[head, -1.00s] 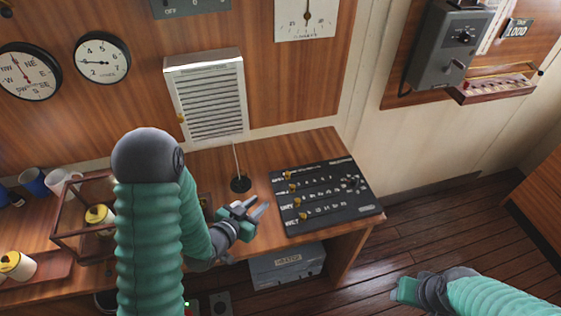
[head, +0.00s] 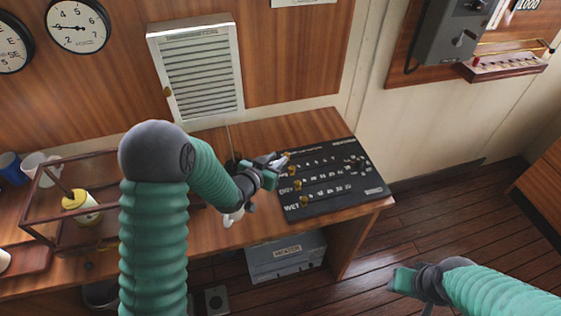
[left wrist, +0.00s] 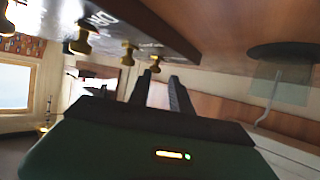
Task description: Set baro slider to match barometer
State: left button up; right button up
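The black slider board (head: 350,205) lies on the right end of the wooden desk, with brass knobs along its left side. The nearest row reads WET; the far row's label is too small to read, so I cannot tell which slider is baro. My left gripper (head: 281,161) is at the board's far left corner, beside the far knobs. In the left wrist view its two fingers (left wrist: 161,76) are slightly apart and empty, near a brass knob (left wrist: 156,64). Only the bottom edge of a white wall gauge (head: 303,2) shows; its reading is out of view. My right gripper (head: 405,280) hangs low over the floor.
A thin rod on a dark round base (head: 232,164) stands behind my left gripper. A wooden-framed case (head: 100,165) and mugs (head: 32,165) are at the left. A grey box (head: 287,258) sits under the desk. The floor at right is clear.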

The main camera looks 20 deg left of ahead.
aim_at(288, 155)
pick_arm(q)
jog(key=shift+w+d+f+b, duration=0.15)
jog(key=shift+w+d+f, duration=0.15)
jog(key=shift+w, duration=0.3)
jog(key=shift+w+d+f+b, duration=0.2)
jog(key=shift+w+d, duration=0.15)
jog(key=shift+w, duration=0.2)
jog(key=shift+w+d, duration=0.35)
jog(key=shift+d, duration=0.05)
jog(key=shift+a, duration=0.45)
grip_shut()
jog(key=shift+s, duration=0.1)
jog(key=shift+d+f, duration=0.1)
jog(key=shift+d, duration=0.1)
